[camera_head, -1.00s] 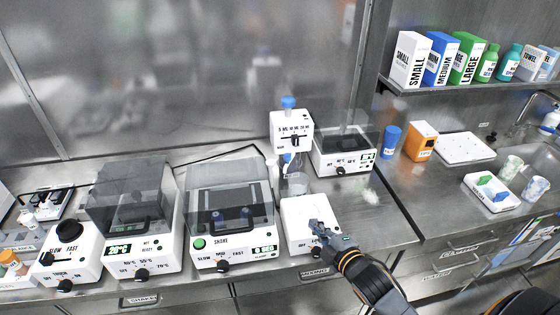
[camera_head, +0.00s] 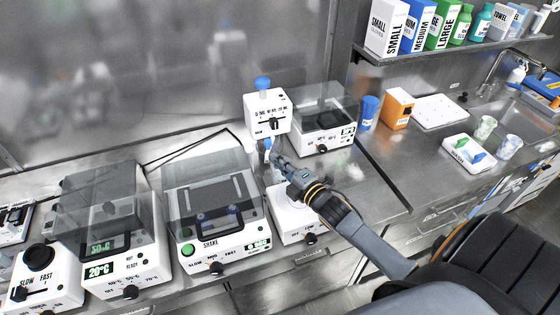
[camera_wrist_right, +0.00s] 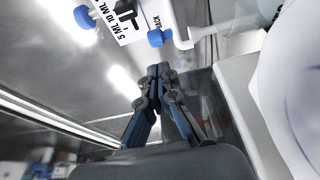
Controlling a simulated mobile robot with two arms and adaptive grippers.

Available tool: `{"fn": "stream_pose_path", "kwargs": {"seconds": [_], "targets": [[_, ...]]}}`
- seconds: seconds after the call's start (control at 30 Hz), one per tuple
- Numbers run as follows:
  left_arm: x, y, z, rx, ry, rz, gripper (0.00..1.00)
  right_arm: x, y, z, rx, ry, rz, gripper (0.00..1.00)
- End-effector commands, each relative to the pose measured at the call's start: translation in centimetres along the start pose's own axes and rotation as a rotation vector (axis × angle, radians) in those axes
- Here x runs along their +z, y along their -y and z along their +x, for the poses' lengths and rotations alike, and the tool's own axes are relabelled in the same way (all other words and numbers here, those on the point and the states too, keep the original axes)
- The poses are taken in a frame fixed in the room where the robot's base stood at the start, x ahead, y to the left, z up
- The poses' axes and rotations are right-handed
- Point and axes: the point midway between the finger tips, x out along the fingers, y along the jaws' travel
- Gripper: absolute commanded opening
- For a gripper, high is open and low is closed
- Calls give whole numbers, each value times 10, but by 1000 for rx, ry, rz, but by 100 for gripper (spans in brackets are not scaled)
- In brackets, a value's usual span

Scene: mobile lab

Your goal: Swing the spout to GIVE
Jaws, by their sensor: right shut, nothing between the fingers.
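The dispenser (camera_head: 266,113) is a white box with a blue cap on top, a black slider and a volume scale on its front. Its spout has a blue tip (camera_head: 267,144) below the box; the blue part also shows in the right wrist view (camera_wrist_right: 160,37). My right gripper (camera_head: 275,153) is shut and empty, with its fingertips close to the spout. In the right wrist view its closed fingertips (camera_wrist_right: 158,72) lie just below the blue part; I cannot tell if they touch. The spout's label is mostly hidden; only "BACK" reads in the wrist view. My left gripper is not in view.
A white device (camera_head: 291,222) stands under my right gripper. A lidded shaker (camera_head: 213,205) stands to its left, and another lidded device (camera_head: 322,120) behind to the right.

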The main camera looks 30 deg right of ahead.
Motion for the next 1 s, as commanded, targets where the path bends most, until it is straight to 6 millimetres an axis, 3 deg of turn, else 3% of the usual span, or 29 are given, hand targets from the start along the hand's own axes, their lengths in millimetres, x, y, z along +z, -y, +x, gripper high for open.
{"fn": "stream_pose_path", "kwargs": {"seconds": [0.17,0.4,0.57,1.0], "targets": [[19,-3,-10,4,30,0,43,0,-4,33,2,0,1,0],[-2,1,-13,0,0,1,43,0,-1,54,0,0,0,0],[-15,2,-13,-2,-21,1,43,0,0,56,-1,0,0,0],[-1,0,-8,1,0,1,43,2,1,53,-1,-36,-4,0]]}}
